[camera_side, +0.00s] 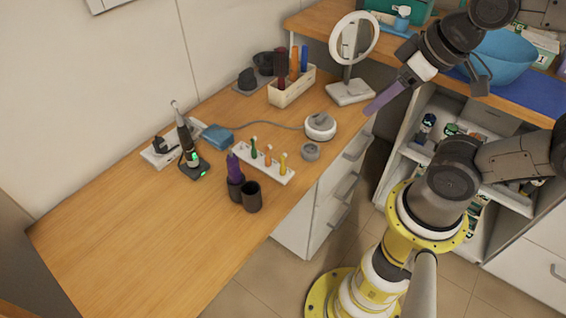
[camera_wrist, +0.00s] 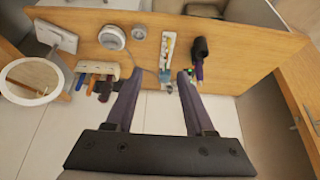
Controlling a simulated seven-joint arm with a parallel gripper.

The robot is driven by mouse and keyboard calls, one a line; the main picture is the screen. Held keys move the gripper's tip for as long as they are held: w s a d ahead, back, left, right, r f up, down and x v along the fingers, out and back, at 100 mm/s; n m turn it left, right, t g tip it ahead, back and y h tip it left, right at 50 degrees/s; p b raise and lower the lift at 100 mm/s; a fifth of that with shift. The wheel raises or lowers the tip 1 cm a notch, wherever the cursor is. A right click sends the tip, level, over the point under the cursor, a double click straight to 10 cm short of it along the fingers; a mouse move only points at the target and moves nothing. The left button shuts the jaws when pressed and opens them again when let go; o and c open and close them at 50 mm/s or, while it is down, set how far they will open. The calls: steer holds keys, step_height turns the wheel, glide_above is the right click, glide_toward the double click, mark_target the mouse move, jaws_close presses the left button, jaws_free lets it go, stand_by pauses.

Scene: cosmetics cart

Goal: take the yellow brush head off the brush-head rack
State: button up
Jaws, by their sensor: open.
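The brush-head rack (camera_side: 262,171) is a narrow white tray on the wooden counter in the side view. Several coloured brush heads stand upright in it. The yellow brush head (camera_side: 283,164) is at its right end, beside an orange one; a green one stands towards the left end. My gripper (camera_side: 369,109) is open and empty, held up to the right of the rack and well apart from it. In the wrist view the fingers of my gripper (camera_wrist: 160,74) are spread, with the rack (camera_wrist: 164,50) beyond them; single heads are too small to tell there.
Two dark cups (camera_side: 251,198) stand in front of the rack, one holding a purple item. A small grey jar (camera_side: 310,152) and a round white device (camera_side: 320,127) stand to its right. A ring mirror (camera_side: 350,93) stands behind. The counter's left front is clear.

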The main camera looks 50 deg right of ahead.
step_height(320, 180, up, 7)
steer(key=m+t, duration=0.2)
steer(key=t, duration=0.8)
glide_above(282, 168)
steer(key=w+d, duration=0.3)
steer(key=w+f+m+t, duration=0.1)
steer(key=w+f, duration=0.4)
steer(key=f, duration=0.5)
steer(key=s+f+n+g, duration=0.1)
steer(key=s+f, duration=0.3)
steer(key=f, duration=0.4)
steer(key=s+a+f+n+g, duration=0.1)
steer(key=s+f, duration=0.3)
steer(key=f, duration=0.4)
steer(key=s+a+f+n+g, duration=0.1)
steer(key=s+f, duration=0.3)
steer(key=f, duration=0.5)
steer(key=shift+s+a, duration=0.1)
steer(key=shift+s, duration=0.05)
steer(key=shift+x, duration=2.45)
steer(key=shift+a, duration=0.1)
